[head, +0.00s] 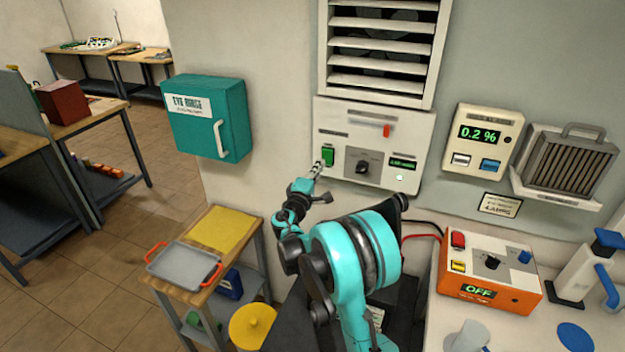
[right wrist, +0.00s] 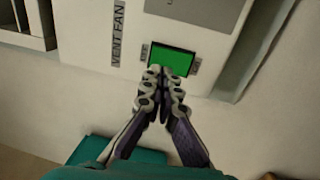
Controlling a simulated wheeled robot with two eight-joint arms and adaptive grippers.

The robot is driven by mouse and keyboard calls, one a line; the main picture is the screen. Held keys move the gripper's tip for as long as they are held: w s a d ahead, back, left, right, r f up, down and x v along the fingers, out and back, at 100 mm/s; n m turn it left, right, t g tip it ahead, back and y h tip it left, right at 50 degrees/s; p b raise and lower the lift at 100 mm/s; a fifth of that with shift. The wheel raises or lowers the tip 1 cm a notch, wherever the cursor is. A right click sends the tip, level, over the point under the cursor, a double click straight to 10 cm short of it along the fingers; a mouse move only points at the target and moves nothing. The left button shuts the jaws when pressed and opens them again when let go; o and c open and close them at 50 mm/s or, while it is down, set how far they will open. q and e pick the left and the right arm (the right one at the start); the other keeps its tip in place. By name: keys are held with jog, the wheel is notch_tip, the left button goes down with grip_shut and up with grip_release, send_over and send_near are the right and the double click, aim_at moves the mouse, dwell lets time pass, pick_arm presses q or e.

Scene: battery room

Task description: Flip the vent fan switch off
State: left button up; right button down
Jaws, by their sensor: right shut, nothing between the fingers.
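The vent fan control panel (head: 372,120) is a pale box on the wall below the louvred vent (head: 384,45). Its green rocker switch (head: 328,154) sits at the lower left of the panel. The green switch face (right wrist: 173,58) shows large in the right wrist view, beside the "VENT FAN" label (right wrist: 118,32). My right gripper (head: 317,168) is shut and empty, with its fingertips (right wrist: 163,75) at the lower edge of the switch. They overlap it slightly in the wrist view; I cannot tell whether they touch it. My left gripper is not in view.
The panel also has a black knob (head: 363,166) and a small green display (head: 402,164). A teal eye rinse box (head: 207,118) hangs to the left. A 0.2 % meter (head: 482,140) hangs to the right. A wooden cart (head: 232,262) stands below.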

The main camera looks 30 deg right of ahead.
jog(key=x, duration=0.3)
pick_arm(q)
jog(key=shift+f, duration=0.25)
pick_arm(e)
jog(key=shift+w+d+r, duration=0.1)
jog(key=shift+w+d, duration=0.1)
jog(key=shift+w+d+r, duration=0.2)
jog(key=shift+d, duration=0.05)
jog(key=shift+a, duration=0.1)
jog(key=shift+s+a, duration=0.15)
jog(key=shift+a, duration=0.05)
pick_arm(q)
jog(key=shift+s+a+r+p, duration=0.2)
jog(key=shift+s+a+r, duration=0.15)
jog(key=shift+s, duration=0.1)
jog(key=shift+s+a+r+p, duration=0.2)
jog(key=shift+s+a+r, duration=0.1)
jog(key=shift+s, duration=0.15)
pick_arm(e)
send_near(326, 153)
jog(key=s+a+r, duration=0.2)
jog(key=s+a, duration=0.2)
jog(key=a, duration=0.1)
jog(key=shift+r, duration=0.3)
